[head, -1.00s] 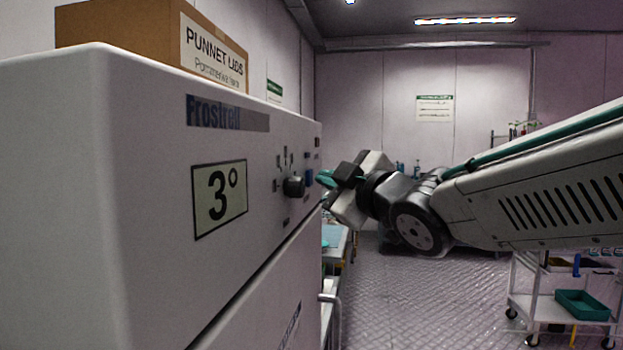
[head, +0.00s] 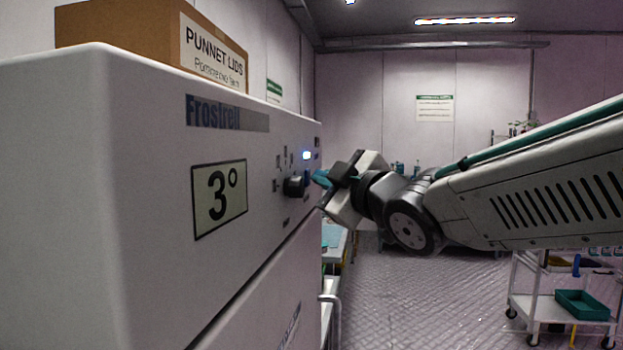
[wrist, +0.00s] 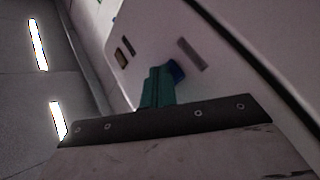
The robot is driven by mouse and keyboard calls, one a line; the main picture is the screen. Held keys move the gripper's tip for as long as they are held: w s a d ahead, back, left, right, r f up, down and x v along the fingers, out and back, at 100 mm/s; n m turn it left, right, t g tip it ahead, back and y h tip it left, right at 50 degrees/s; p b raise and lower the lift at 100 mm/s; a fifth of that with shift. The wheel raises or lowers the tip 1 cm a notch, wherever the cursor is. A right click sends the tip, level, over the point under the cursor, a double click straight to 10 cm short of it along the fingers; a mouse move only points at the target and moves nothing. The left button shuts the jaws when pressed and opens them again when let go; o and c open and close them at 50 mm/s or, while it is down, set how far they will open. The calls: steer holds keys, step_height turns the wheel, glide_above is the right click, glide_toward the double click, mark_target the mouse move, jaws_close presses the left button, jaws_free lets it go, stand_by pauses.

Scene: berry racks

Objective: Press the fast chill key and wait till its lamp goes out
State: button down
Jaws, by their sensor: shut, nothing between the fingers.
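The white Frostrell chiller (head: 150,200) fills the left of the head view, its display (head: 219,197) reading 3°. On its control panel a small lamp (head: 307,155) glows bright blue-white. The blue key (head: 309,178) sits below it, beside a black knob (head: 295,186). My gripper (head: 321,178) is shut with empty teal fingertips right at the key. In the wrist view the fingers (wrist: 157,88) overlap the near side of the blue key (wrist: 176,70). I cannot tell whether they touch it or how far it is pressed.
A cardboard box (head: 120,35) marked PUNNET LIDS stands on top of the chiller. A white trolley (head: 530,305) with a green tray (head: 582,305) stands at the right. The floor between is clear.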

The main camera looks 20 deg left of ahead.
steer(key=shift+w+d, duration=0.15)
steer(key=shift+d, duration=0.65)
steer(key=d, duration=0.2)
steer(key=w+d, duration=0.1)
steer(key=d, duration=0.2)
steer(key=shift+w, duration=0.1)
stand_by(0.7)
